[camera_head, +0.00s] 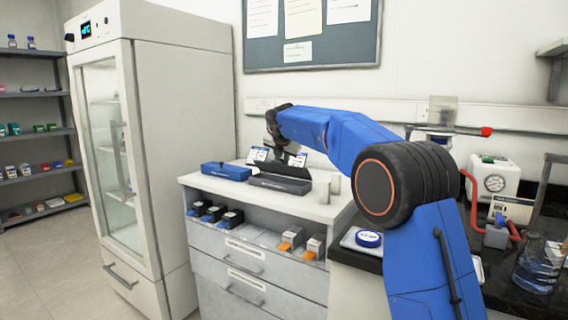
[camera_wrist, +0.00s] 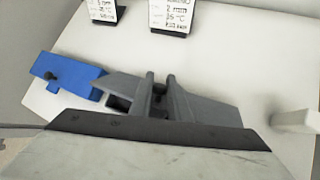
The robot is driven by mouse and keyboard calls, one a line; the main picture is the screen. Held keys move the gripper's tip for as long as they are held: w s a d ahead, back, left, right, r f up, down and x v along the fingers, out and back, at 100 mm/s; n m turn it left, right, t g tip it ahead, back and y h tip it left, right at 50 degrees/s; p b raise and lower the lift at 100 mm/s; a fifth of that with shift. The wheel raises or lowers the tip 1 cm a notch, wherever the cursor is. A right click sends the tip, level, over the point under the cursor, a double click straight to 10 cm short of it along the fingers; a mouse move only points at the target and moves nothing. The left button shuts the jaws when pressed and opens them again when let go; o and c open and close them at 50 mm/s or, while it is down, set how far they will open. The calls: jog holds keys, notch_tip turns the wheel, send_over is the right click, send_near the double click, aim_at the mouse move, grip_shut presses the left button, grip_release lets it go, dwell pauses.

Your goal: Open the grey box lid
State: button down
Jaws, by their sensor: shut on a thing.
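The long grey box (camera_head: 280,184) lies on the white cabinet top, right of a blue box, and its label strip faces the front. In the wrist view the grey box's top (camera_wrist: 212,104) spreads to both sides of my fingers. My gripper (camera_wrist: 160,90) is over the middle of the box, pointing down, its two fingers shut on a small dark knob of the lid between them. In the head view my gripper (camera_head: 283,168) is partly hidden by dark parts of my wrist. The lid looks flat on the box; its seam is too small to tell.
The blue box (camera_head: 226,171) with a small dark knob is close on the left. Small labelled stands (camera_head: 257,155) are just behind. A tall glass-door fridge (camera_head: 150,130) rises left of the cabinet.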

jog(key=shift+w+d+r+g, duration=0.1)
jog(key=shift+w+d+g, duration=0.1)
jog(key=shift+g, duration=0.1)
dwell(0.4)
jog(key=c, duration=1.7)
grip_release()
jog(key=v, duration=1.7)
jog(key=shift+s+d+r, duration=0.1)
jog(key=shift+s+d, duration=0.05)
